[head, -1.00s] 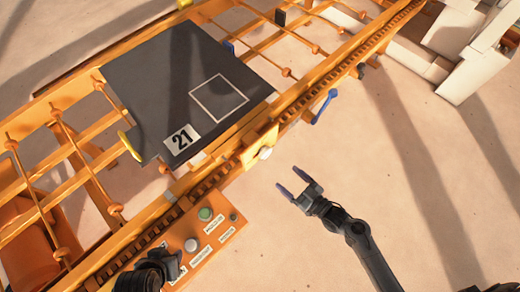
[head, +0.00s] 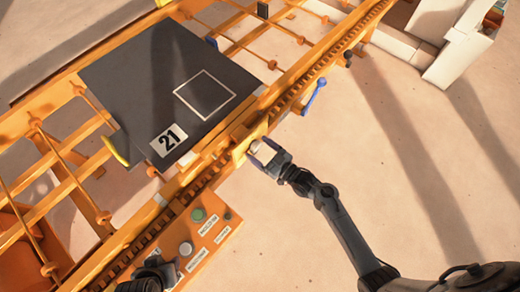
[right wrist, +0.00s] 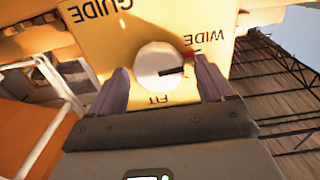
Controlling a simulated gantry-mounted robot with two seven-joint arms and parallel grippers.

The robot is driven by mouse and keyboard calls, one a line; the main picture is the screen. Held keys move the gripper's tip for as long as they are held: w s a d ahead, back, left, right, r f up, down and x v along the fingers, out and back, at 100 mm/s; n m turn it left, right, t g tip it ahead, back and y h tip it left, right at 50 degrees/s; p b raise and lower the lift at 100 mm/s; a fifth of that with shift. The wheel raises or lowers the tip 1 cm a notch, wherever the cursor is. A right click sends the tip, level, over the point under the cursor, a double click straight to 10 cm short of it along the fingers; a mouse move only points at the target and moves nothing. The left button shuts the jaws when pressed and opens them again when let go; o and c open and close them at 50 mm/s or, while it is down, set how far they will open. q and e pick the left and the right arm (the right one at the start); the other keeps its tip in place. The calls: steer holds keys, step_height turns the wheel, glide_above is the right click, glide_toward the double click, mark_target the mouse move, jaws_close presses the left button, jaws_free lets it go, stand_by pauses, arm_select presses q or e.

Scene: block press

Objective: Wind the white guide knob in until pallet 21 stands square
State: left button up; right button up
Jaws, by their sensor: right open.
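Pallet 21 (head: 165,75) is a dark grey plate with a white square outline and a "21" label, lying on the orange rail frame. My right gripper (head: 262,153) is open, with one finger on each side of the knob; contact is not clear. My left gripper (head: 152,275) is a dark shape at the bottom edge, its fingers unclear.
An orange control panel (head: 205,238) with a green button (head: 199,215) and a white button (head: 186,249) lies below the knob. A blue lever (head: 314,97) sticks out from the rail above it. White blocks (head: 455,40) stand at top right. The floor to the right is clear.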

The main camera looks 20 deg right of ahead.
steer(key=shift+w, duration=0.15)
arm_select(q)
steer(key=shift+d, duration=0.1)
arm_select(e)
steer(key=shift+c, duration=0.3)
steer(key=c, duration=1)
steer(key=shift+o, duration=0.2)
arm_select(q)
steer(key=shift+r, duration=0.15)
arm_select(e)
steer(key=shift+r, duration=0.1)
